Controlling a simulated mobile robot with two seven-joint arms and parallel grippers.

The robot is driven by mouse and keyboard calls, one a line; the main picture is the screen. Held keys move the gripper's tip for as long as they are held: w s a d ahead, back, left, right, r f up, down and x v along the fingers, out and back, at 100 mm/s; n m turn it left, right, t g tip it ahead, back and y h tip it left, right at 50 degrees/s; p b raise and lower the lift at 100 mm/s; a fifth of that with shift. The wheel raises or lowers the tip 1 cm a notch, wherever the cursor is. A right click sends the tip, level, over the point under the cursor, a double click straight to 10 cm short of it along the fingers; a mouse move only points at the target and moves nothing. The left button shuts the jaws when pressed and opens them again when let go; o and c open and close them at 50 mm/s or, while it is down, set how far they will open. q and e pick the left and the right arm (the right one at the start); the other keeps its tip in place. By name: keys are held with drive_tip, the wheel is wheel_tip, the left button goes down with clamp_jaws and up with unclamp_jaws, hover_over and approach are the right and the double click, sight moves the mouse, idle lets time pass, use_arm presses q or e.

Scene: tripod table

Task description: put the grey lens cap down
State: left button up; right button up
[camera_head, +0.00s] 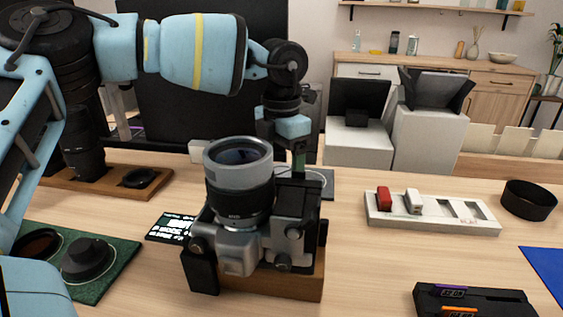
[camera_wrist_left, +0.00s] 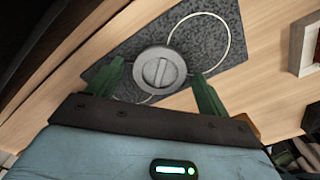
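The grey lens cap (camera_wrist_left: 160,71) is a round disc with a raised bar across its middle. In the left wrist view it appears to lie on a dark speckled mat (camera_wrist_left: 222,33), beside a thin pale ring outline. My left gripper's green fingers (camera_wrist_left: 160,80) stand on either side of it, open, with a visible gap to each side of the cap. In the head view the left gripper (camera_head: 298,163) points down behind the camera with its lens (camera_head: 240,190), over the dark mat (camera_head: 327,180). The cap is hidden there. My right gripper is not in view.
A wooden tray (camera_head: 60,181) with a black lens is at left, and a green mat (camera_head: 122,252) with round parts is nearer. A white slotted tray (camera_head: 432,224), a black ring (camera_head: 528,200) and a black case (camera_head: 473,299) are at right. Wood between camera and white tray is clear.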

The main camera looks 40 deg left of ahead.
sight(281, 171)
use_arm(q)
drive_tip(key=shift+r, duration=0.2)
wheel_tip(281, 171, up, 12)
drive_tip(key=p, duration=0.2)
idle(0.3)
